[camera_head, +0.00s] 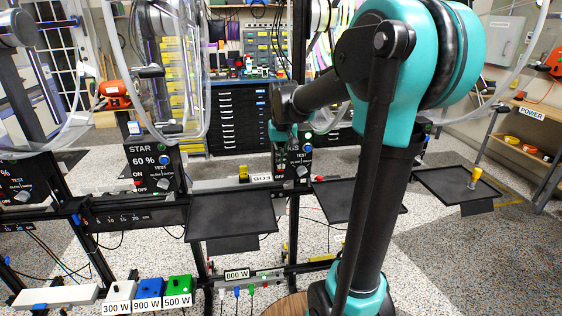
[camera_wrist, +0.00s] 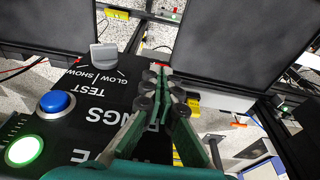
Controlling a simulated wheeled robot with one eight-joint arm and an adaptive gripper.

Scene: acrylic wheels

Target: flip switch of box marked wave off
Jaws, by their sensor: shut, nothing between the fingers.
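No full "WAVE" label is readable in either view. A black box (camera_head: 299,165), lettered "GS" in the head view, is partly hidden by my arm. In the wrist view the box (camera_wrist: 85,130) shows upside-down "NGS" and "TEST" lettering, with an "E" at the lower edge; the rest is covered by my gripper. A grey knob (camera_wrist: 104,56) marked "GLOW / SHOW" is at its far edge. A blue button (camera_wrist: 55,102) and a lit green button (camera_wrist: 23,151) are at left. My gripper (camera_wrist: 166,80) is shut and empty over the box, right of the knob.
Another black box (camera_head: 154,165) reads "STAR 60 %". Black trays (camera_head: 228,212) hang along the rail, one bearing a yellow-topped peg (camera_head: 475,177). White (camera_head: 117,294), blue and green blocks marked with watts are low at left. Clear hoses loop above.

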